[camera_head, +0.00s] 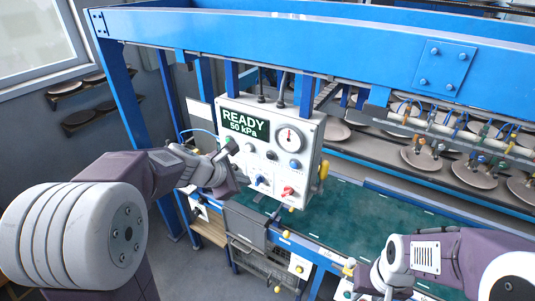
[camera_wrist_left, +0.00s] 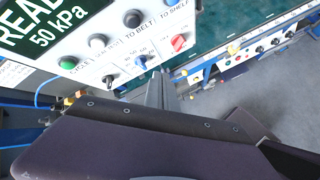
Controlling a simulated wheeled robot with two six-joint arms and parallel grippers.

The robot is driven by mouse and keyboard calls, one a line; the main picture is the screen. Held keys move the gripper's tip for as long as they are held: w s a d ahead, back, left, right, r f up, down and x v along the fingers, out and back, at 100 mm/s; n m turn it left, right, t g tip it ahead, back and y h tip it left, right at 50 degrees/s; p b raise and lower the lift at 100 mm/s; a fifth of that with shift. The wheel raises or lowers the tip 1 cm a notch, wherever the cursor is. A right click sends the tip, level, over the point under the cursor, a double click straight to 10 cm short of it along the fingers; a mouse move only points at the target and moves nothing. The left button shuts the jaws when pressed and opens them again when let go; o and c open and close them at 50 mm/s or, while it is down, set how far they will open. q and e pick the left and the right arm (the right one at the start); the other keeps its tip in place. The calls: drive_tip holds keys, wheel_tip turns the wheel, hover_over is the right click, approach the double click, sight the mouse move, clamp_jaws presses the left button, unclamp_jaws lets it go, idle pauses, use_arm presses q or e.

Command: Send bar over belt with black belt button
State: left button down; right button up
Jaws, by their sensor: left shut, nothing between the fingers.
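A white control panel (camera_head: 307,133) with a READY 50 kPa display hangs from the blue frame. Its black button (camera_head: 271,155) sits in the upper row between a pale button (camera_head: 249,148) and a blue button (camera_head: 295,163); the black button also shows in the left wrist view (camera_wrist_left: 132,18). My left gripper (camera_head: 243,180) is shut and empty in front of the panel's lower part. In the left wrist view its fingers (camera_wrist_left: 160,84) point near the blue switch (camera_wrist_left: 140,62); contact cannot be told. The bar (camera_head: 460,130) hangs at right, over the plates. The green belt (camera_head: 345,215) looks empty.
A red switch (camera_head: 286,191) and a green button (camera_wrist_left: 66,63) share the panel. The blue overhead beam (camera_head: 280,35) crosses above. Plates (camera_head: 470,172) lie on shelves at right. My right gripper (camera_head: 375,288) is low at the front, its fingers unclear.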

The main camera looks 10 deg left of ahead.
use_arm(q)
drive_tip(key=p, duration=0.3)
approach(263, 161)
drive_tip(key=d+f, duration=0.2)
drive_tip(key=d, duration=0.2)
drive_tip(key=shift+s+d, duration=0.1)
drive_tip(key=shift+s, duration=0.05)
idle(0.5)
idle(1.2)
drive_tip(key=shift+w+d+p, duration=0.15)
drive_tip(key=shift+w+p, duration=0.2)
drive_tip(key=shift+w, duration=0.05)
